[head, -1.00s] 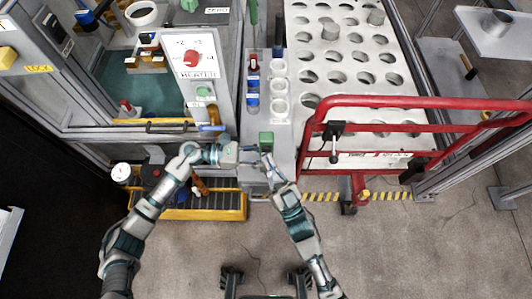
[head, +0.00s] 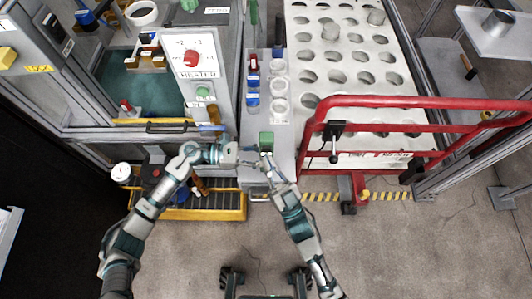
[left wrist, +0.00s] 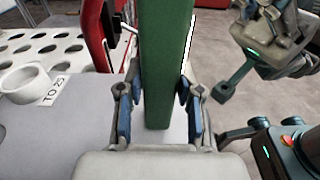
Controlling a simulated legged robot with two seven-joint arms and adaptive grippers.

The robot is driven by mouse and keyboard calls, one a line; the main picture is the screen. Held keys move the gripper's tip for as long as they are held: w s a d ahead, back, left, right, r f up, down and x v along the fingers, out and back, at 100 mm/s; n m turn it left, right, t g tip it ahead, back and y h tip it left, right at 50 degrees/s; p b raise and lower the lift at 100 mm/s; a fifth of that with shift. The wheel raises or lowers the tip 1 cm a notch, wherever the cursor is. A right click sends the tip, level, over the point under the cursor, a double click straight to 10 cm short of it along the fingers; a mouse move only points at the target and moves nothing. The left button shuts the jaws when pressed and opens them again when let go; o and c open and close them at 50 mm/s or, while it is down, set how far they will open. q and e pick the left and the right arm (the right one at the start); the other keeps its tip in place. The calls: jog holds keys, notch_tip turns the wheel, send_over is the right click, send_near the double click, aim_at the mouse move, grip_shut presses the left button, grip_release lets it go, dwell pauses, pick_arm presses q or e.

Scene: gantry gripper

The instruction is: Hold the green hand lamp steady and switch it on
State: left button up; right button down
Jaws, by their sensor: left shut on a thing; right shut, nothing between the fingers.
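The green hand lamp (head: 266,138) stands upright at the near end of the grey bench. It also shows as a tall green body in the left wrist view (left wrist: 167,60). My left gripper (left wrist: 158,112) is shut on the lamp, with a blue-padded finger on each side. In the head view my left gripper (head: 256,152) reaches it from the left. My right gripper (head: 265,161) is shut and empty, close to the lamp on its near side. In the left wrist view the right gripper (left wrist: 230,90) is to the right of the lamp, apart from it. I cannot make out the switch.
A heater panel (head: 194,60) is at the left. A red rail (head: 400,101) and a perforated white table (head: 340,45) are at the right.

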jog(key=s, duration=0.6)
dwell(0.3)
pick_arm(q)
jog(key=o, duration=1)
jog(key=a, duration=0.8)
jog(key=a+r, duration=0.1)
jog(key=a, duration=0.3)
